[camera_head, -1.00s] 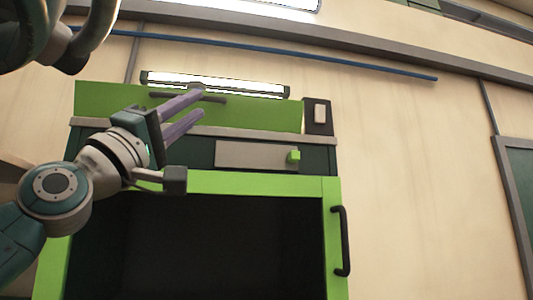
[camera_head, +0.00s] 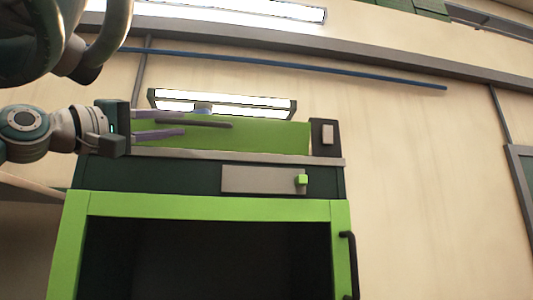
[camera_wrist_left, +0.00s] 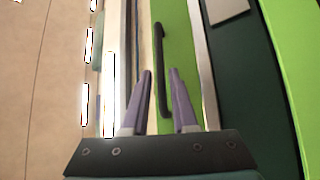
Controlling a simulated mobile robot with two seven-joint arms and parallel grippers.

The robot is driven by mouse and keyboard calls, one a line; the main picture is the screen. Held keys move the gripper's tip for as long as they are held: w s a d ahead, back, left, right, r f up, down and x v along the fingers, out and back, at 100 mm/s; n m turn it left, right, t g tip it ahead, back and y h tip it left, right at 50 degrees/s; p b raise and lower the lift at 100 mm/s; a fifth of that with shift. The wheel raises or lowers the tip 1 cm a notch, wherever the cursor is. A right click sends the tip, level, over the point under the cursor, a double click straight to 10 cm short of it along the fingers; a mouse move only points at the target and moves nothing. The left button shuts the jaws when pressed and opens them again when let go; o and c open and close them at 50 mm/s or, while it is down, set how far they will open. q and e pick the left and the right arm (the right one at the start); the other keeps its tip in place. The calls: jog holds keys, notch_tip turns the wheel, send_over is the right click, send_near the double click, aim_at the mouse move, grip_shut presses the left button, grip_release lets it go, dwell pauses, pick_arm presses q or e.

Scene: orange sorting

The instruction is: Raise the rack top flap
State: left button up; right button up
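The rack's top flap (camera_head: 262,137) is a bright green panel along the top of the rack, with a dark bar handle (camera_head: 215,125) across it. My left gripper (camera_head: 184,124) comes in level from the left, in front of the flap, with its purple fingers apart at the handle's left end. In the left wrist view, the open fingers (camera_wrist_left: 161,73) point along the handle (camera_wrist_left: 162,45), which lies in the gap between them. Whether they touch it I cannot tell. The flap's left part is hidden behind the gripper. My right gripper is not in view.
Below the flap is a dark band with a grey plate (camera_head: 258,180) and a small green knob (camera_head: 302,180). Under it is a green-framed front (camera_head: 205,207) with a dark handle (camera_head: 348,265). A lit lamp (camera_head: 225,93) shows behind the flap.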

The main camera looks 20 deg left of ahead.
aim_at(186, 123)
pick_arm(q)
jog(key=p+x, duration=0.2)
jog(key=x, duration=0.1)
jog(key=shift+w+r, duration=0.3)
jog(key=shift+r, duration=0.05)
jog(key=shift+w+d+f, duration=0.1)
jog(key=shift+w+d, duration=0.1)
jog(key=shift+w, duration=0.15)
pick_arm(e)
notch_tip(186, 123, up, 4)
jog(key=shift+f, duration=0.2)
pick_arm(q)
jog(key=shift+c, duration=0.3)
grip_shut()
